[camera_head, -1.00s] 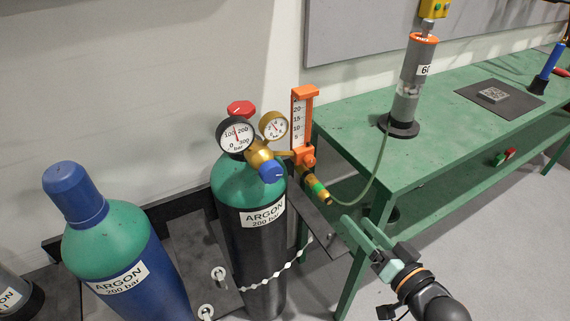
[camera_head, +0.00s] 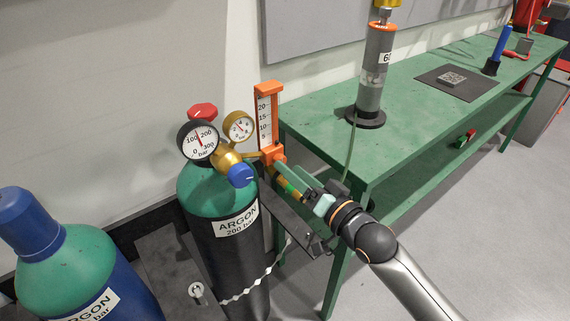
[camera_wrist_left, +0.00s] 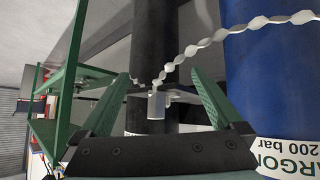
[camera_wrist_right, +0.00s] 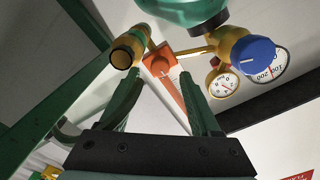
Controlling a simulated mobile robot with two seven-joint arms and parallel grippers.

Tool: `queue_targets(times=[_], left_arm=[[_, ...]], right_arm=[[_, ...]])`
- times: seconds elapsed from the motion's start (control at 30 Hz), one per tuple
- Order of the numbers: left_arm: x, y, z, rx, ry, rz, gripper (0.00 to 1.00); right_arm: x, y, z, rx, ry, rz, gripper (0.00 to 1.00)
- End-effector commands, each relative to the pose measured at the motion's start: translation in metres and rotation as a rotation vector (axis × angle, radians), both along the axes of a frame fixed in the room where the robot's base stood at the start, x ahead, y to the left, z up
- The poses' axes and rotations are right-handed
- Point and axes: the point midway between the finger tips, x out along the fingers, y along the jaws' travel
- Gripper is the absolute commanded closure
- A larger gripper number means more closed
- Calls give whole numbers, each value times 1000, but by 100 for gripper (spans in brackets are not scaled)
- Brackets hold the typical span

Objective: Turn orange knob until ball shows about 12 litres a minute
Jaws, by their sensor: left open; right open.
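The flowmeter (camera_head: 266,105) stands beside the regulator on the black argon cylinder, with an orange frame and a white scale marked 5 to 20. Its ball is too small to make out. In the right wrist view the orange knob (camera_wrist_right: 160,65) shows beyond and between the open fingers; contact cannot be told. My left gripper (camera_wrist_left: 158,78) is open and empty, facing the cylinders low down; it is outside the head view.
A blue regulator knob (camera_head: 240,175) and two gauges sit left of the flowmeter. A hose runs from the brass outlet towards a grey tube (camera_head: 373,75) on the green bench (camera_head: 320,125). A blue argon cylinder (camera_head: 80,265) stands at left; a chain (camera_head: 250,289) crosses the black one.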

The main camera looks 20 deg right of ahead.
Motion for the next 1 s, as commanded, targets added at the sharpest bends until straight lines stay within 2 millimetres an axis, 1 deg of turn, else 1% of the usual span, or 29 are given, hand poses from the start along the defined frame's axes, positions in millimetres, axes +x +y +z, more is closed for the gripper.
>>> queue_targets(times=[0.03,0.1,0.23,0.4,0.63,1.0], left_arm=[[0,0,-1,0,1,0,0],[0,0,-2,1,3,0,0],[0,0,-2,1,4,-2,0],[4,0,0,1,-5,-2,0],[7,-1,2,0,-13,-2,0],[7,-1,2,0,-13,-3,0]], right_arm=[[7,3,1,1,-2,1,36],[15,6,0,0,-2,0,36],[25,10,0,1,0,1,36],[30,12,0,1,1,1,36],[30,12,0,1,1,1,36],[30,11,0,0,1,1,78]])
